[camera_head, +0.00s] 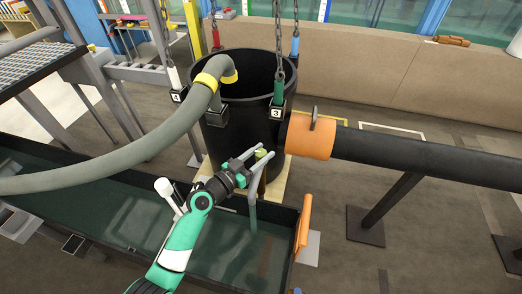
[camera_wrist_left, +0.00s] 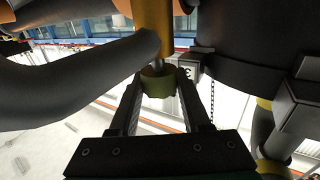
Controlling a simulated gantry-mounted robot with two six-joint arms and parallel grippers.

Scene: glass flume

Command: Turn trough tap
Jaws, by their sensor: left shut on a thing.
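The trough tap shows its olive-green knob (camera_head: 262,153) beside the black tub, above the trough (camera_head: 110,195). In the left wrist view the knob (camera_wrist_left: 158,85) sits below a yellow-orange pipe (camera_wrist_left: 152,35). My left gripper (camera_head: 259,158) reaches in from below, with its two grey fingers on either side of the knob. In the left wrist view the fingers (camera_wrist_left: 160,95) are shut on the knob. A grey-green spout (camera_head: 253,217) hangs down over the trough. My right gripper is in neither view.
The black tub (camera_head: 243,115) stands behind my gripper, with chains above it. A thick grey hose (camera_head: 130,155) curves in from the left. A black pipe with an orange collar (camera_head: 310,137) extends right. An orange panel (camera_head: 303,222) stands at the trough's right end.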

